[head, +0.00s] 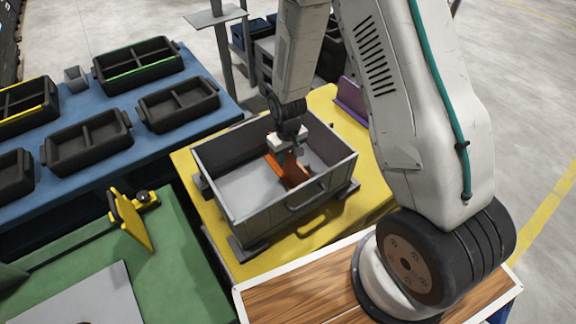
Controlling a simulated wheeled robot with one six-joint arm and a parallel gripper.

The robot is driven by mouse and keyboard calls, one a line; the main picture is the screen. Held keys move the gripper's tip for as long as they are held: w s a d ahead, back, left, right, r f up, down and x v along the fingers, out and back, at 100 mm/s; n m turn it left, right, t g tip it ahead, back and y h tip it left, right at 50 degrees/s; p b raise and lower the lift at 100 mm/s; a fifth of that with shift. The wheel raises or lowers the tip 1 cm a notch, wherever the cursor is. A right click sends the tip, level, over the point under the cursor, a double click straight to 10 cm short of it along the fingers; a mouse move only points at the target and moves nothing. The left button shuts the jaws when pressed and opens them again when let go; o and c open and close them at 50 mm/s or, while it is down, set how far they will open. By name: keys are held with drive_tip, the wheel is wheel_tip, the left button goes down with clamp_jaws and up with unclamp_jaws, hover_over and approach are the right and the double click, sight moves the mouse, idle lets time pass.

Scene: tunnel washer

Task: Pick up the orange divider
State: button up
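The orange divider (294,172) is in the grey crate (258,207), towards its right part, and shows as a bright orange piece just below my gripper. My gripper (287,156) reaches down into the crate from above, right at the divider's upper part. Its fingers overlap the divider in the head view, and I cannot tell whether they are closed on it. Part of the divider is hidden by the gripper, and I cannot tell whether it touches the crate floor.
The crate stands on a yellow table (228,258). A purple piece (351,100) stands behind it at the right. A blue table (60,187) with several dark trays is at the left. A green table (172,270) holds a yellow upright plate (132,220).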

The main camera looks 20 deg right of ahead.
clamp_jaws()
drive_tip(key=shift+r, duration=0.1)
